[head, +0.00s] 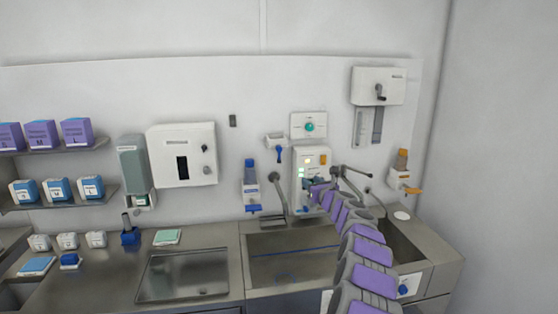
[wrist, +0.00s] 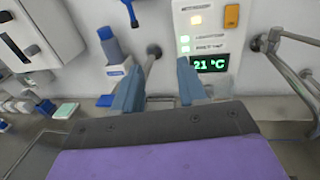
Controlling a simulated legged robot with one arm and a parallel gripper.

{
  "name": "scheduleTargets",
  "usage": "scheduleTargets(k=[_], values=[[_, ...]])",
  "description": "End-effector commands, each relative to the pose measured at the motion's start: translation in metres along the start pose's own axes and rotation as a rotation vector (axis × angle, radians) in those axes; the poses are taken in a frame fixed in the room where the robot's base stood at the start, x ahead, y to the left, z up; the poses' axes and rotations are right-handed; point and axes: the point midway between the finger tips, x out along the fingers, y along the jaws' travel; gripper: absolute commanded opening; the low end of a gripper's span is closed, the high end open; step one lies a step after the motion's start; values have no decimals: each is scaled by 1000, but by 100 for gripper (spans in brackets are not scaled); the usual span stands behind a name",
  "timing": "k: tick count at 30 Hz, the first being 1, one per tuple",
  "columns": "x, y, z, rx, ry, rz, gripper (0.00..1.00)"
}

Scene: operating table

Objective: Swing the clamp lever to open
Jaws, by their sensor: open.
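My gripper (wrist: 160,88) shows in the wrist view with its two blue-grey fingers apart and nothing between them. In the head view my gripper (head: 311,188) is small, partly hidden by my purple-padded arm, in front of the white control panel (head: 299,165). A small white wall unit with a blue lever (head: 279,154) hangs left of the panel; the lever points down and also shows at the top of the wrist view (wrist: 129,12). I cannot tell for sure which lever is the clamp lever. My gripper is apart from this blue lever.
A blue-capped dispenser (head: 250,184) is left of the panel, and an orange-lever dispenser (head: 403,174) is at the right. A wall box with a dark crank (head: 379,86) hangs at upper right. The steel sink (head: 265,245) and its metal pipes lie below and around the arm.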

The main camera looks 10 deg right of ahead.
Motion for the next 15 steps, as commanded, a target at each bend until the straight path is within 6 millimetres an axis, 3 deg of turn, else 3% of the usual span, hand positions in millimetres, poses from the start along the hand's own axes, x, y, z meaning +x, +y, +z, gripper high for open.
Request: scheduleTargets(k=[15], values=[[-3, -2, 1, 1, -1, 0, 41]])
